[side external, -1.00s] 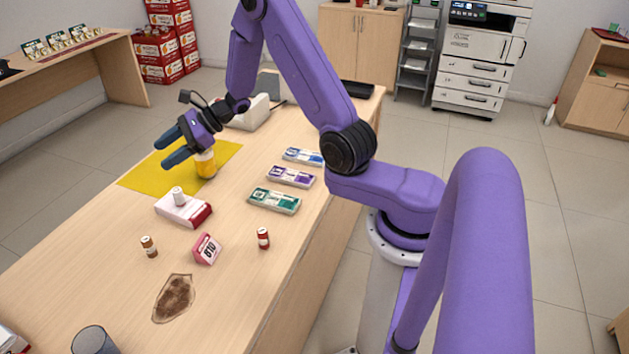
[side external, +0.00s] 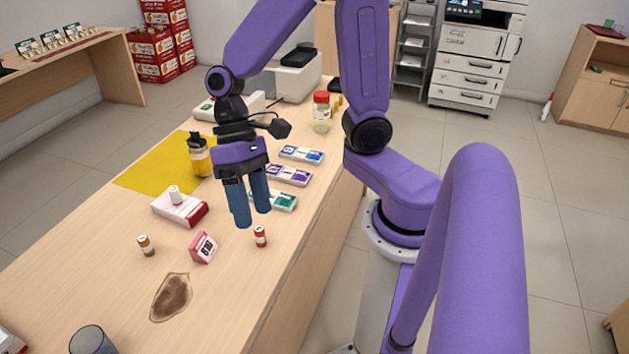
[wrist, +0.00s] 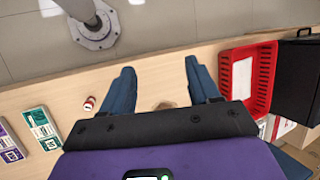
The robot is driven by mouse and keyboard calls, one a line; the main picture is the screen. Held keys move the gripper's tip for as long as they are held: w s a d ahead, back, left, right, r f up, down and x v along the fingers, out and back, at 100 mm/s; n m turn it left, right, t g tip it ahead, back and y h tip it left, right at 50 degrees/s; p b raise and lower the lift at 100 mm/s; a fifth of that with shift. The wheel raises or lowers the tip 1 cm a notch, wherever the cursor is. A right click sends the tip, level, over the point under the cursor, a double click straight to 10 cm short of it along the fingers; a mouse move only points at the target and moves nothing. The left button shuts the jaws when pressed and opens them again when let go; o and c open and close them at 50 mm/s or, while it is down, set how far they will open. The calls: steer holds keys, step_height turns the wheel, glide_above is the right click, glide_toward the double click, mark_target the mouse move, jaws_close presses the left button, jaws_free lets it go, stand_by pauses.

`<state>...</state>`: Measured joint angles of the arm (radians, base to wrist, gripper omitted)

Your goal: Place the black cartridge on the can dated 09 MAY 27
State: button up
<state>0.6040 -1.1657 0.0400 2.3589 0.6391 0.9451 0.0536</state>
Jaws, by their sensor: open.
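My gripper (side external: 252,216) is open, fingers down, above the counter (side external: 105,235) near the small red bottle (side external: 260,236). In the wrist view my gripper (wrist: 159,68) has its fingers apart with nothing held between them. The red bottle also shows there, left of the fingers (wrist: 89,103). A yellow bottle with a black top (side external: 200,157) stands on the yellow mat (side external: 148,178), behind and left of my gripper. A small brown bottle (side external: 146,245) stands front left. I cannot pick out the black cartridge or a can with the date for certain; no date is readable.
A red-and-white box with a white bottle on it (side external: 179,208), a pink sign (side external: 203,247), a brown stain (side external: 171,297) and a grey cup (side external: 93,341) occupy the counter. Blue, purple and green flat boxes (side external: 301,154) line its right edge. The wrist view shows a red basket (wrist: 226,85).

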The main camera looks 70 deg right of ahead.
steer(key=s+d+r+n+t+h, duration=0.1)
steer(key=s+d+n+t+h, duration=0.3)
steer(key=s+d+n, duration=0.3)
steer(key=shift+s+r+n, duration=0.25)
steer(key=shift+s+n, duration=0.45)
steer(key=shift+n, duration=1.7)
